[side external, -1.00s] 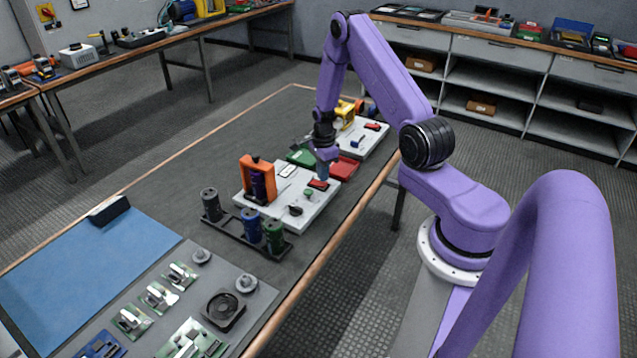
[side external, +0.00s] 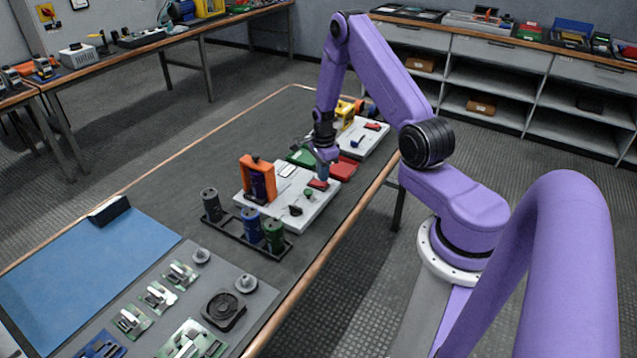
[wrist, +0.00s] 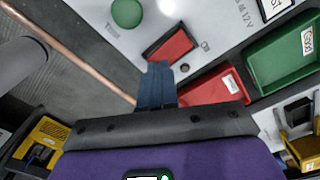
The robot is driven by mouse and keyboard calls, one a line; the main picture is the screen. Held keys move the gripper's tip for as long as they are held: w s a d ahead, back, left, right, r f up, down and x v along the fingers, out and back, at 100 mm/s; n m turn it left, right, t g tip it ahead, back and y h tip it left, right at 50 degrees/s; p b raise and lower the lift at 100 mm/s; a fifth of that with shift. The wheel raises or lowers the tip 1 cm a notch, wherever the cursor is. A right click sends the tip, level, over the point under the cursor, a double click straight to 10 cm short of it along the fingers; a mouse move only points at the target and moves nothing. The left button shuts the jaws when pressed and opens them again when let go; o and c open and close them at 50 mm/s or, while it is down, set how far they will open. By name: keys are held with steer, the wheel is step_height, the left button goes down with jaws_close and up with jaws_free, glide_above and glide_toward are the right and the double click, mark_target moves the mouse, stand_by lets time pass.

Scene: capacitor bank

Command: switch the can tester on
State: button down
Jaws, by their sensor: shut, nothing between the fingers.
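The can tester (side external: 322,207) is a pale grey panel on the bench. It carries an orange clamp (side external: 246,172) around a dark can (side external: 258,187). Its red rocker switch (side external: 317,184) sits at its far right end; in the wrist view the switch (wrist: 171,47) has an "ON" mark beside it. A green button (wrist: 126,12) marked "TEST" is further along the panel. My gripper (wrist: 158,70) points down with its blue fingers together and empty, right at the switch's near edge. I cannot tell whether they touch it, or which way the rocker is tipped.
A red bin (wrist: 220,88) and a green bin (wrist: 295,52) stand close beside the tester. A black knob (side external: 295,210) is on the panel. A rack of cans (side external: 250,226) stands in front of it. A second pale panel (side external: 357,139) lies beyond.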

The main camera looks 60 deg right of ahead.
mark_target(323, 184)
steer(key=shift+f, duration=1)
stand_by(0.5)
steer(key=shift+r, duration=3.55)
